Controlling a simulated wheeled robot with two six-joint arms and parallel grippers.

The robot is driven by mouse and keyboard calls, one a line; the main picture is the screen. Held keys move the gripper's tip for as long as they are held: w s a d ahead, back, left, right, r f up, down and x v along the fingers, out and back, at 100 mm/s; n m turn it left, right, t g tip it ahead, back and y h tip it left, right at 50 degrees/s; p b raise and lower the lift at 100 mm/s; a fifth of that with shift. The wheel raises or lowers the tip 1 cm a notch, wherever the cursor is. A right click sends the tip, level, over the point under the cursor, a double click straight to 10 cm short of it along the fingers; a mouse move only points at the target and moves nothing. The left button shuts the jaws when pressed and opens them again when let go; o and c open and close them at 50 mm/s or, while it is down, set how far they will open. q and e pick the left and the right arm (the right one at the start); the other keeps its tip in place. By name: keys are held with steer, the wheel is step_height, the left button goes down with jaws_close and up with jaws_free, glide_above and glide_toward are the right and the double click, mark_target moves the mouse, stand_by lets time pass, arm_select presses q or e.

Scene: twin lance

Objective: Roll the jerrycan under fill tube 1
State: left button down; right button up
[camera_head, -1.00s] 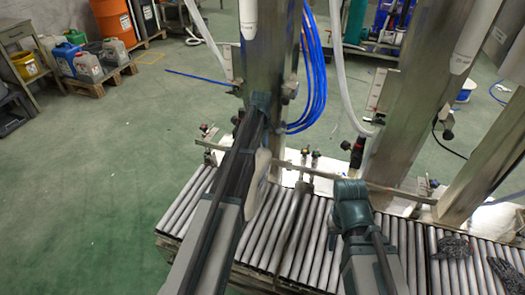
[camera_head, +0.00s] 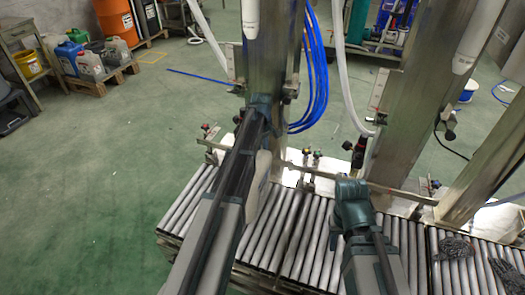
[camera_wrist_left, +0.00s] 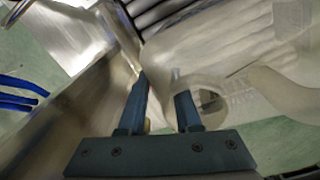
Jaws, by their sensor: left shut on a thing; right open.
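The whitish jerrycan (camera_head: 259,178) stands on the rollers, mostly hidden behind my left arm in the head view. In the left wrist view the pale, translucent jerrycan (camera_wrist_left: 240,65) fills the right side, with a round opening beside one finger. My left gripper (camera_wrist_left: 160,82) is shut on the jerrycan near that opening; the exact grip point is unclear. In the head view the left gripper (camera_head: 262,106) is by the steel post. My right gripper (camera_head: 352,200) is open over the rollers, right of the jerrycan. White fill hoses (camera_head: 346,85) hang by the posts; I cannot read which is tube 1.
The roller conveyor (camera_head: 300,235) runs across the front, with a rail (camera_head: 385,188) along its back. Steel posts (camera_head: 270,65) rise behind it. Dark gloves (camera_head: 456,247) lie on the rollers at the right. Rollers between the jerrycan and right gripper are bare.

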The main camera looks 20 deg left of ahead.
stand_by(0.4)
arm_select(q)
steer(key=c, duration=0.5)
jaws_free()
steer(key=shift+r, duration=0.1)
step_height(320, 180, up, 14)
steer(key=p, duration=1.3)
steer(key=shift+f+p, duration=0.25)
steer(key=shift+p, duration=0.15)
